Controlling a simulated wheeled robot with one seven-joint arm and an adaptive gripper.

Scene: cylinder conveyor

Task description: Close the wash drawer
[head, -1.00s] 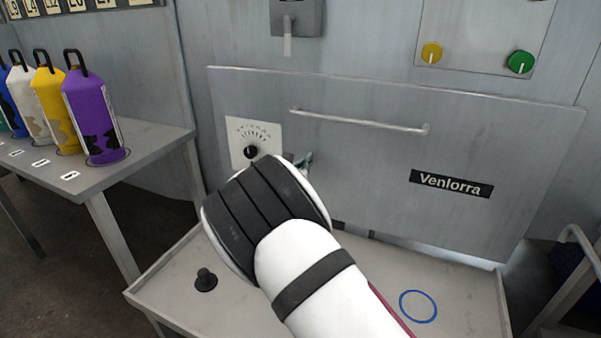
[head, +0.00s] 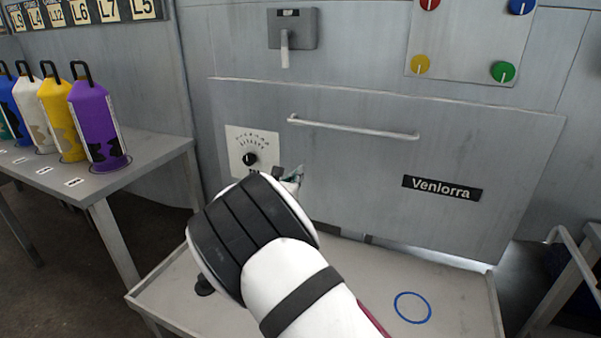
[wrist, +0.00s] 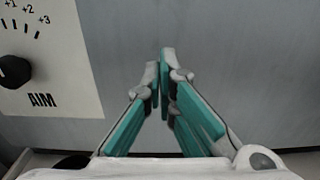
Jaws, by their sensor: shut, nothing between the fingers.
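The wash drawer (head: 360,165) is a wide grey metal front with a long bar handle (head: 352,128) and a "Venlorra" label. Its top edge looks nearly level with the panel above, and I cannot tell whether a gap is left. My gripper (head: 296,174) is at the left part of the front, right of the dial plate, mostly hidden behind my wrist. In the wrist view my gripper (wrist: 163,75) has its green-padded fingers together with nothing between them, pointing at the grey front (wrist: 230,50). I cannot tell whether the fingertips touch it.
A dial (head: 250,158) marked "AIM" sits on the front. Below is a grey tray table (head: 360,290) with a blue ring and a black peg. Several coloured bottles stand on a left table (head: 150,150). Coloured knobs and a lever (head: 284,50) are above.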

